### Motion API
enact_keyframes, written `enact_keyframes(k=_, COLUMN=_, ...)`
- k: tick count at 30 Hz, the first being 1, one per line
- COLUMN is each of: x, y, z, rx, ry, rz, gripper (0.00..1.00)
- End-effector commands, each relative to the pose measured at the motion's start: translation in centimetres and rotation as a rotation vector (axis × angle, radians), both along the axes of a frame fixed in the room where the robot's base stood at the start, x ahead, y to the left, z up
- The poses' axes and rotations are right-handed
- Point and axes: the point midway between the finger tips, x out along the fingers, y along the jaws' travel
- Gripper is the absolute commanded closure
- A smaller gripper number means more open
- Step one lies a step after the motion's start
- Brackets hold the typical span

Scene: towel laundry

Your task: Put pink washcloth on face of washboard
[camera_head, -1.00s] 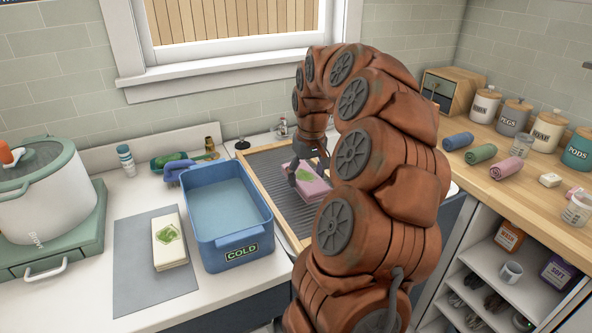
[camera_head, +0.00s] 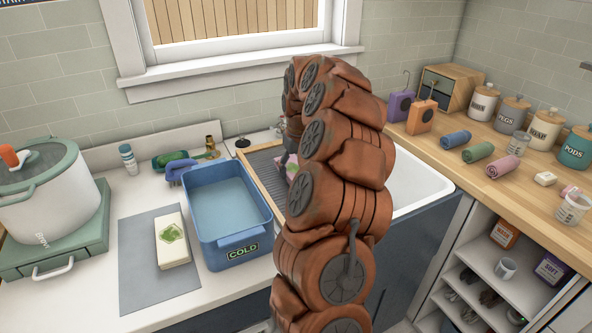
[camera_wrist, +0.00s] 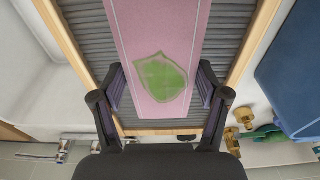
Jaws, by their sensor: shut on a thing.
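The pink washcloth (camera_wrist: 155,30) is a folded strip with a green stain, over the ribbed face of the washboard (camera_wrist: 230,40) in the wrist view. My gripper (camera_wrist: 161,88) has one finger at each long side of the cloth and is shut on it. I cannot tell whether the cloth presses on the ribs. My arm hides the rest, and most of my gripper (camera_head: 285,159).
A blue tub marked COLD (camera_head: 228,200) stands left of the washboard. A cream stained cloth (camera_head: 172,241) lies on a grey mat (camera_head: 135,265). A white pot (camera_head: 45,200) is at far left. Rolled cloths (camera_head: 478,153) and jars line the right counter.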

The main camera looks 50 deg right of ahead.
Motion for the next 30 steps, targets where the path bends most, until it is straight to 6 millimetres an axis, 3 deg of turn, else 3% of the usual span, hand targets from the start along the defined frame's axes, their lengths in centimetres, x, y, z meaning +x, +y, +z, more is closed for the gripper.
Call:
enact_keyframes(k=5, x=-0.1, y=0.1, z=-1.4, rx=0.002, ry=0.003, rz=0.000, gripper=0.71)
enact_keyframes(k=15, x=0.0, y=0.0, z=-1.8, rx=0.000, ry=0.001, rz=-0.001, gripper=0.71)
enact_keyframes(k=16, x=0.0, y=0.0, z=-1.8, rx=0.000, ry=0.001, rz=-0.001, gripper=0.25)
enact_keyframes(k=23, x=0.0, y=0.0, z=-1.7, rx=-0.001, ry=0.000, rz=-0.001, gripper=0.01)
enact_keyframes(k=30, x=0.0, y=0.0, z=-1.7, rx=0.000, ry=0.001, rz=-0.001, gripper=0.01)
